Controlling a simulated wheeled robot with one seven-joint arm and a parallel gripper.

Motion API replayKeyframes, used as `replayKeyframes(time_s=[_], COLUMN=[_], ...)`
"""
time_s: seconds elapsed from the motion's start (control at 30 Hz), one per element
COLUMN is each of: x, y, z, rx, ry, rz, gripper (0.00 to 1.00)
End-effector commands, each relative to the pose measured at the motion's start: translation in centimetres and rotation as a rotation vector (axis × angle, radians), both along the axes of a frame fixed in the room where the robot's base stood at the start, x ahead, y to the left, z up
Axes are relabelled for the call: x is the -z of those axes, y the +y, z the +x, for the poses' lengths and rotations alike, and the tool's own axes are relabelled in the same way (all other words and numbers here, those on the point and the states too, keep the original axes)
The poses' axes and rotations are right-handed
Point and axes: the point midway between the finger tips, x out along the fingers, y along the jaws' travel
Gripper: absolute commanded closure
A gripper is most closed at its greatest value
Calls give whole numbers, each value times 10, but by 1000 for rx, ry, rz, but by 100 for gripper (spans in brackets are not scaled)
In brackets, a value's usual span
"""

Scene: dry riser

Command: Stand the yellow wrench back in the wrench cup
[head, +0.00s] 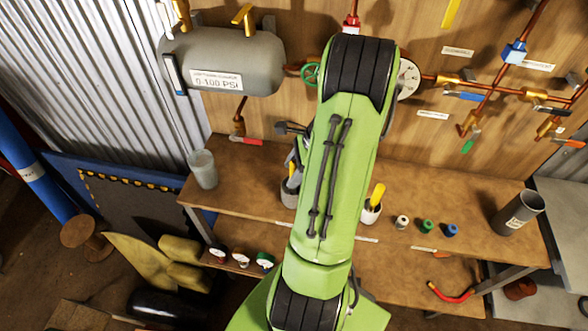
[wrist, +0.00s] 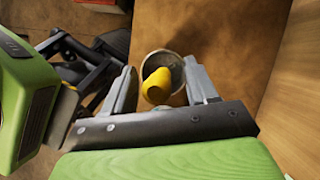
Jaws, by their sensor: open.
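In the wrist view a yellow handle-like piece (wrist: 157,84), seen end-on, stands within the rim of a round grey cup (wrist: 172,58). My gripper (wrist: 158,72) is open, with one grey finger on each side of the yellow piece and apart from it. In the head view a cup (head: 289,196) with a little yellow showing stands left of my arm, which hides part of it. I cannot tell which cup the wrist view shows. My gripper is mostly hidden in the head view.
The brown bench (head: 490,215) carries a glass-like jar (head: 203,169), several small coloured caps and a grey tube cup (head: 518,211). A wooden pipe board (head: 300,100) with a grey tank (head: 222,60) rises behind. Bare bench lies around the caps.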

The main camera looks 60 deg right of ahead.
Motion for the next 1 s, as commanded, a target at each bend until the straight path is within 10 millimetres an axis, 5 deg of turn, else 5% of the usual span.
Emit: replayKeyframes(time_s=[0.23, 0.7, 1.0], x=[-20, -132, -142], y=[-7, -42, -46], z=[-7, -47, -52], rx=[2, 2, 0], ry=[-1, 0, 1], rz=[-4, -2, 1], gripper=[42, 42, 42])
